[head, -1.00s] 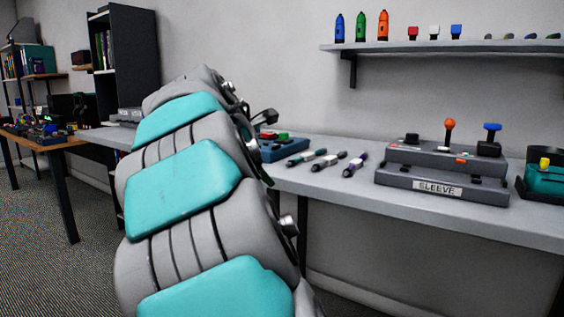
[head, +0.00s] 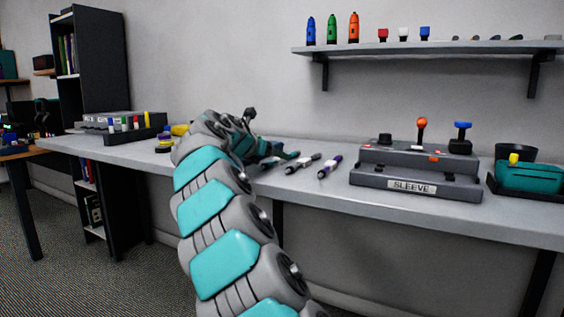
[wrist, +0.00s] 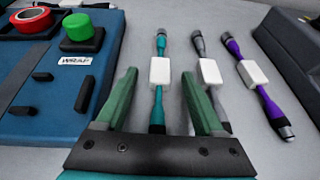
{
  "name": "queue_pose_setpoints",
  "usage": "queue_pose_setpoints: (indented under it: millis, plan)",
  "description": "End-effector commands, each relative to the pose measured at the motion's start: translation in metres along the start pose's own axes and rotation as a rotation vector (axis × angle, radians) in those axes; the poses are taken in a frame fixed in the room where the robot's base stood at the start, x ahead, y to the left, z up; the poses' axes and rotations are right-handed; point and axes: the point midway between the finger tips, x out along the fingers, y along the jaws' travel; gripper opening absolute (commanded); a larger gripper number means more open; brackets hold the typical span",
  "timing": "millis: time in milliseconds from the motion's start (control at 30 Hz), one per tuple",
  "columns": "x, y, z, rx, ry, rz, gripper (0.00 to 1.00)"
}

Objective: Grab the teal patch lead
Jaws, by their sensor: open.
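The teal patch lead (wrist: 157,112) lies on the grey bench with a white tag around its middle. In the wrist view it runs lengthwise between the two green fingers of my gripper (wrist: 159,76), with a gap on each side. My gripper is open. The lead's near end is hidden behind the dark gripper body. In the head view my gripper (head: 277,159) is low over the bench and largely covers the teal lead there.
A grey lead (wrist: 209,72) lies close to the right finger, and a purple lead (wrist: 264,95) lies beyond it. The blue WRAP block (wrist: 60,100) is to the left. The grey SLEEVE station (head: 415,181) stands farther right.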

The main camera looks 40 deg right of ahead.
Motion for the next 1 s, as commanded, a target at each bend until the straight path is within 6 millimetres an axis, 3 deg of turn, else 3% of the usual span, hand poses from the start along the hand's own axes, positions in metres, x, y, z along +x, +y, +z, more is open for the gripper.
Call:
queue_pose_setpoints:
  millis: [200, 500, 1000]
  plan:
    - [0.026, -0.001, -0.001, 0.001, 0.002, 0.001, 0.70]
    - [0.029, -0.001, 0.000, 0.001, 0.001, 0.002, 0.70]
    - [0.028, -0.001, 0.000, 0.002, 0.001, 0.002, 0.15]
